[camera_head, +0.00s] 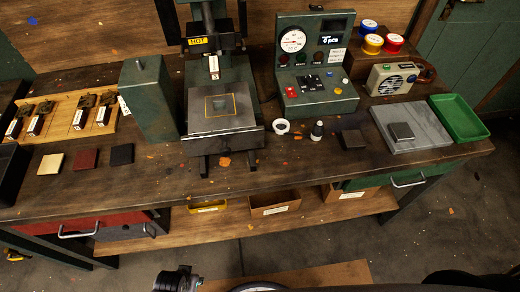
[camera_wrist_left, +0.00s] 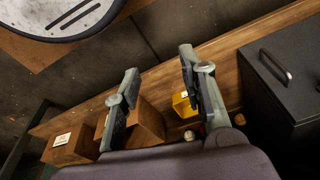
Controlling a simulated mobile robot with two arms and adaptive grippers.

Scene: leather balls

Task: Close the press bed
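The press (camera_head: 214,35) stands at the back of the bench with a yellow "HOT" label on its head. The press bed (camera_head: 208,124) is a grey plate that sticks out from under the head toward the bench's front edge. A small dark square piece lies inside an orange outline on it. My left gripper is open and empty in the left wrist view (camera_wrist_left: 158,60), with the lower shelf behind its fingers. In the head view only part of my left arm shows at the bottom edge, well below the bed. My right gripper is not in view.
A gauge control box (camera_head: 316,65) stands right of the press and a green box (camera_head: 149,100) left. A grey slab (camera_head: 410,128) and green tray (camera_head: 459,117) lie at the right. Small bins (camera_head: 274,203) sit on the shelf below. The floor in front is partly clear.

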